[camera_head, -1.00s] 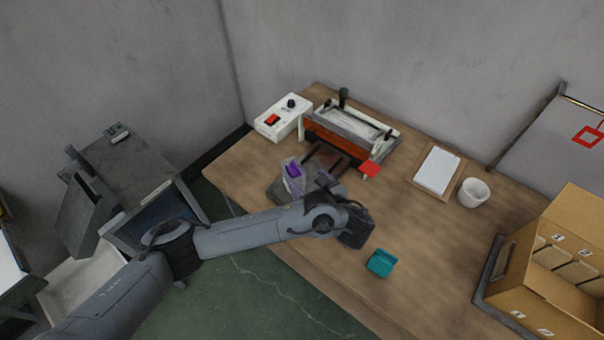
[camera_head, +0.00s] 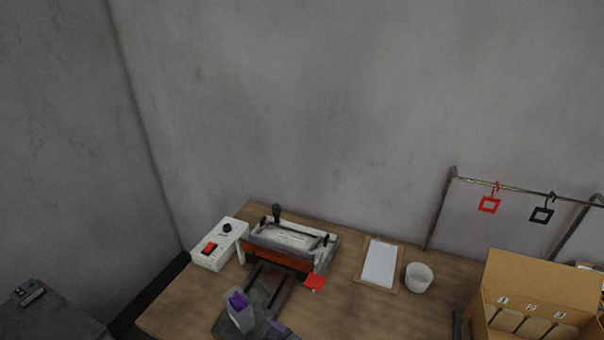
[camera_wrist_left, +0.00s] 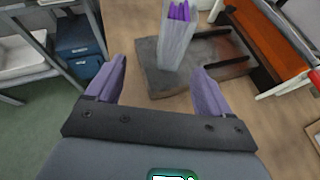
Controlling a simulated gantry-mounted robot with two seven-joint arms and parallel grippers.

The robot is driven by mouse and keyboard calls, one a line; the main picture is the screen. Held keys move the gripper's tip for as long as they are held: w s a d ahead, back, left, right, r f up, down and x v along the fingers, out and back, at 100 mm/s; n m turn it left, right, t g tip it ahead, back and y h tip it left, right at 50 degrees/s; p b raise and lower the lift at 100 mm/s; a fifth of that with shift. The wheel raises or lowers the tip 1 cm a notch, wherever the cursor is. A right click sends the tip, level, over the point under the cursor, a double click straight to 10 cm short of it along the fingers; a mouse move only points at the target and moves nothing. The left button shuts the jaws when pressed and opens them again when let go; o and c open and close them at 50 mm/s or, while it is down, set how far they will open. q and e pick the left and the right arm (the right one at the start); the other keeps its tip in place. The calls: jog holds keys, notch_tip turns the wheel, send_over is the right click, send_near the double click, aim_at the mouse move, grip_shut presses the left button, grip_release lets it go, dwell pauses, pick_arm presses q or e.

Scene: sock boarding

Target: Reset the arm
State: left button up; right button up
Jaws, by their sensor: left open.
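My left gripper (camera_wrist_left: 158,88) shows in the left wrist view. Its two purple-grey fingers are spread wide, with nothing between them. Ahead of the fingers, a clear holder (camera_wrist_left: 178,40) with purple pieces in it stands on a dark plate (camera_wrist_left: 152,75). In the head view the same holder (camera_head: 240,312) stands at the near end of the press (camera_head: 290,240), at the bottom edge of the picture. My right gripper is in no view.
A white control box (camera_head: 220,245) with a red switch stands left of the press. A clipboard (camera_head: 379,263), a white cup (camera_head: 418,277) and a cardboard box (camera_head: 540,283) with numbered slots lie to the right. Red (camera_head: 489,204) and black (camera_head: 541,214) tags hang from a rail. A grey cabinet (camera_head: 45,315) is at left.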

pick_arm(q)
jog(key=s+d+f+n+g+h, duration=0.1)
jog(key=s+d+f+g+h, duration=0.15)
jog(key=s+f, duration=0.65)
jog(key=s+d+f+g+h, duration=0.1)
jog(key=s+f+g, duration=0.3)
jog(key=s+f, duration=0.55)
jog(key=s+a+r+n+g+h, duration=0.1)
jog(key=s+a+n+g+h, duration=0.1)
jog(key=s+n, duration=0.4)
jog(key=s+a+r+n+g+h, duration=0.1)
jog(key=s+r+n+h, duration=0.15)
jog(key=s, duration=0.65)
jog(key=w+a+r+n+t+h, duration=0.2)
jog(key=w+a+r+n+t, duration=0.4)
jog(key=a+r+n, duration=0.7)
notch_tip(320, 180, up, 23)
jog(key=d+n+g+p, duration=0.1)
jog(key=d+n+p, duration=0.1)
jog(key=p, duration=2.4)
jog(key=shift+w, duration=0.2)
jog(key=shift+r+n, duration=0.1)
jog(key=shift+n, duration=0.15)
